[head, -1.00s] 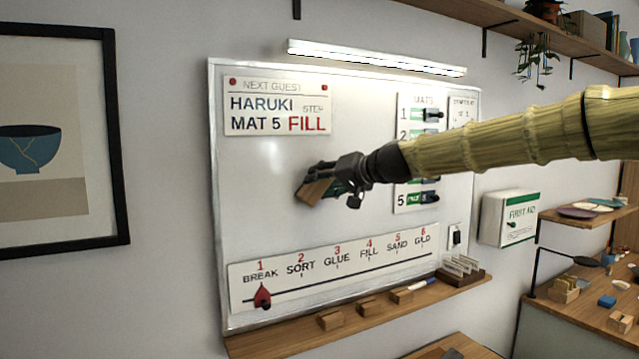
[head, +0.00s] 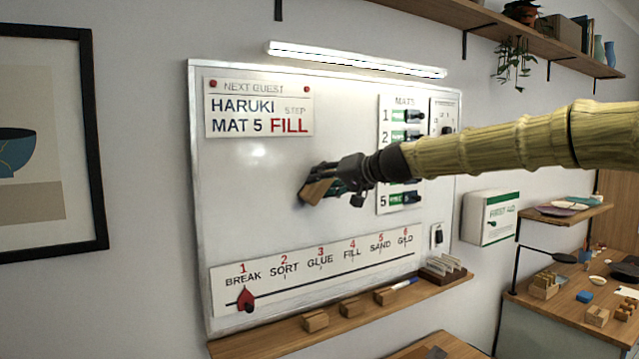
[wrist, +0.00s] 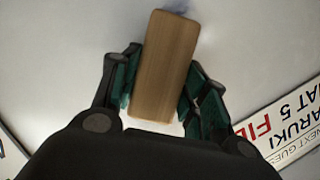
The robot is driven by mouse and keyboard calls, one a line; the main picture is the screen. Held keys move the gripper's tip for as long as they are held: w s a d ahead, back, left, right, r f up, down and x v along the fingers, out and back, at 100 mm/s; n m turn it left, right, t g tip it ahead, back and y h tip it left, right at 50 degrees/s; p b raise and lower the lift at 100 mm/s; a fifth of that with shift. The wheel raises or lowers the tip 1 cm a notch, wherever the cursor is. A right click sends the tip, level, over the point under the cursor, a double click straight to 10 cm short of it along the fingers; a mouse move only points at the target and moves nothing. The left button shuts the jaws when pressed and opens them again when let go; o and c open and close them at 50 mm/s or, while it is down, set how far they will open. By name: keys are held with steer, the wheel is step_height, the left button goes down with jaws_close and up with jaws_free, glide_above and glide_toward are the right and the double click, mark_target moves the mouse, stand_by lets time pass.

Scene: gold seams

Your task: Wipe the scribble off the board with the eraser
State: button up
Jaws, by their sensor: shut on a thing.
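My gripper (head: 340,182) is shut on a wooden eraser (head: 316,191) in front of the middle of the whiteboard (head: 240,190). In the wrist view the eraser (wrist: 165,65) is a plain wooden block between the green finger pads, its long side pointing up the picture. Its face is at or very near the board; I cannot tell whether it touches. A faint blue smudge, perhaps part of the scribble (wrist: 174,5), shows past the eraser's far end in the wrist view. No scribble shows in the head view, where my arm hides part of the board.
A guest sign (head: 258,107) is pinned at the board's upper left. A mats panel (head: 402,150) is partly behind my arm. A step strip (head: 320,268) runs along the bottom. The ledge (head: 270,335) below carries wooden blocks, a pen and a card holder.

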steer(key=shift+w+d, duration=0.6)
steer(key=shift+d, duration=0.25)
steer(key=shift+w+d, duration=0.55)
steer(key=shift+d, duration=0.3)
steer(key=shift+s+d+b, duration=0.45)
steer(key=shift+s+d, duration=0.1)
steer(key=shift+s, duration=0.3)
steer(key=shift+s+d+b, duration=0.4)
steer(key=shift+s+d, duration=0.15)
steer(key=shift+s, duration=0.25)
steer(key=shift+s+d+b, duration=0.45)
steer(key=shift+s+d, duration=0.1)
steer(key=shift+s, duration=0.3)
steer(key=shift+s+d+b, duration=0.25)
steer(key=shift+s+d, duration=0.2)
steer(key=shift+s, duration=0.2)
steer(key=shift+s+d+b, duration=0.2)
steer(key=shift+s+d, duration=0.2)
steer(key=shift+s, duration=0.25)
